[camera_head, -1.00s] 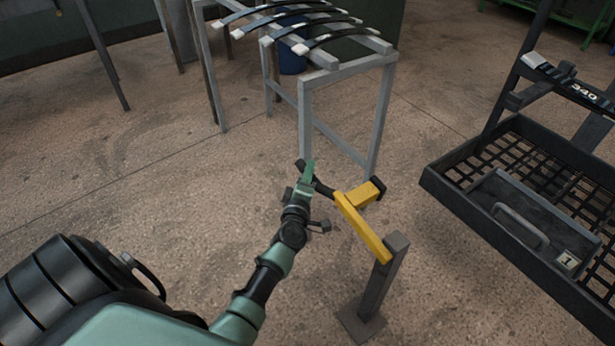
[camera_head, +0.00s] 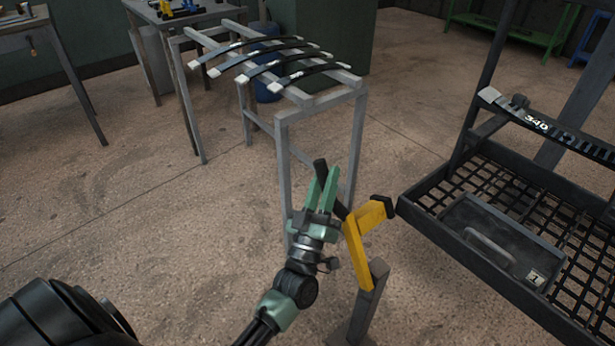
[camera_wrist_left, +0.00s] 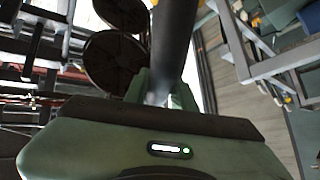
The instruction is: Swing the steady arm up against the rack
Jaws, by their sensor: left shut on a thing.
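The yellow steady arm (camera_head: 355,250) is mounted on a short grey post (camera_head: 368,305) standing on the floor. A yellow crosspiece with a black end piece (camera_head: 382,205) sits at its far end. A dark bar handle (camera_head: 320,166) sticks out from it to the upper left. My left gripper (camera_head: 326,188) has its green fingers shut around this handle. In the left wrist view, the dark bar (camera_wrist_left: 173,45) runs up from between the fingers. The black end piece shows close to the left edge of the dark rack (camera_head: 408,208), with a small gap in the picture. My right gripper is out of view.
The rack's mesh deck holds a grey box with a handle (camera_head: 490,240) and a tag marked 1. A dark strip marked 340 (camera_head: 540,124) lies on the rack's upper bar. A grey stand (camera_head: 320,100) with several curved leaf springs is behind my gripper. Floor at left is clear.

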